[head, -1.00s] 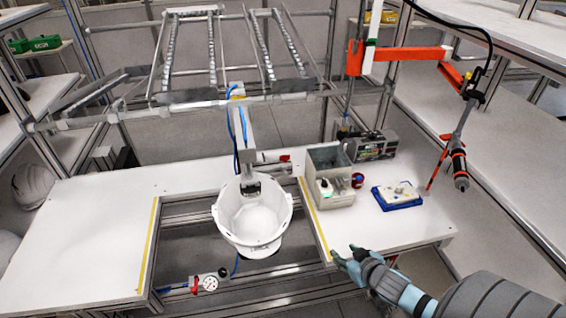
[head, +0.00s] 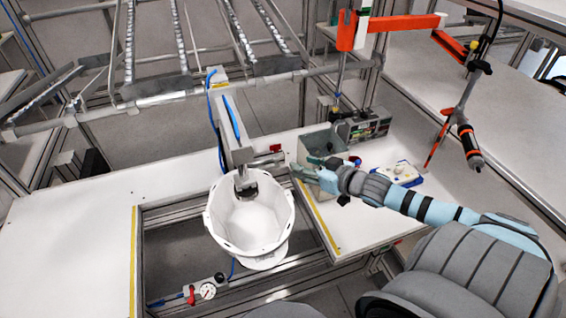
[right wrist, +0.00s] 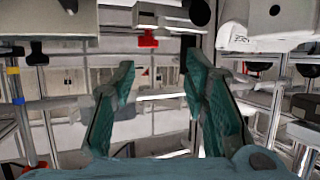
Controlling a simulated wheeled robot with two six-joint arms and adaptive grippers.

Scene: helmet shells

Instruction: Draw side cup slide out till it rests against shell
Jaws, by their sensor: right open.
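The white helmet shell (head: 243,232) sits open side up under the grey vertical fixture arm (head: 232,130), over the gap in the bench. A grey horizontal slide (head: 262,160) with a red handle (head: 275,148) is behind and right of the shell. A red handle (right wrist: 147,40) also shows in the right wrist view. My right gripper (head: 303,166) is open and empty, right of the slide and in front of the grey bin, apart from the red handle. In the right wrist view its two teal fingers (right wrist: 155,90) stand apart with nothing between them. My left gripper is not in view.
The grey bin (head: 318,142) stands close behind my right gripper. A blue-edged tray (head: 402,173) and a hanging screwdriver (head: 469,145) are farther right. A gauge with a red knob (head: 207,291) sits at the front rail. The left bench top (head: 70,235) is clear.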

